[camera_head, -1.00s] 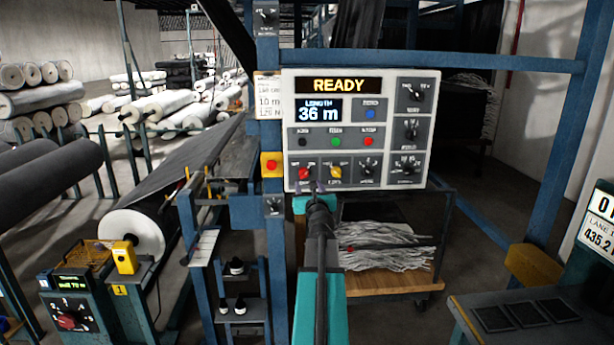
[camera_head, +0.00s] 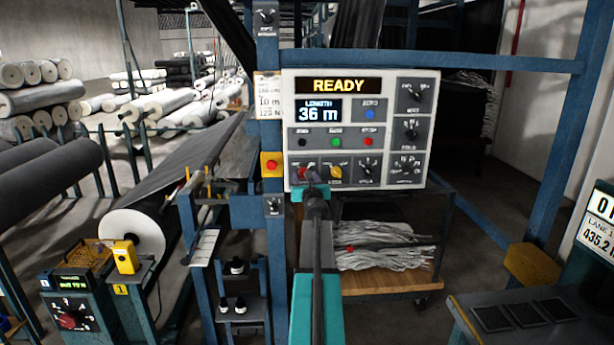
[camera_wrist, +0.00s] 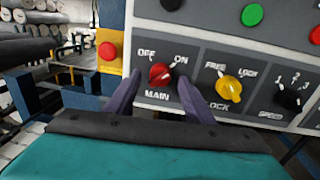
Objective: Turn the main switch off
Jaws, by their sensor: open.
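The main switch is a red knob (camera_wrist: 160,74) labelled MAIN, with OFF at its upper left and ON at its upper right. Its pale pointer mark appears turned toward ON. My gripper (camera_wrist: 158,83) is open, with one purple finger on each side of the knob's lower part in the wrist view. I cannot tell whether the fingers touch it. In the head view, my gripper (camera_head: 311,180) is in front of the white control panel (camera_head: 287,120) at its lower left and partly hides the red knob. The panel display reads READY (camera_head: 338,86) and 36 m.
A yellow LOCK knob (camera_wrist: 229,89) and a black SPEED knob (camera_wrist: 289,99) sit to the right. A red button on a yellow box (camera_wrist: 108,51) is just left of the panel. A blue post (camera_head: 277,240) stands beside my arm.

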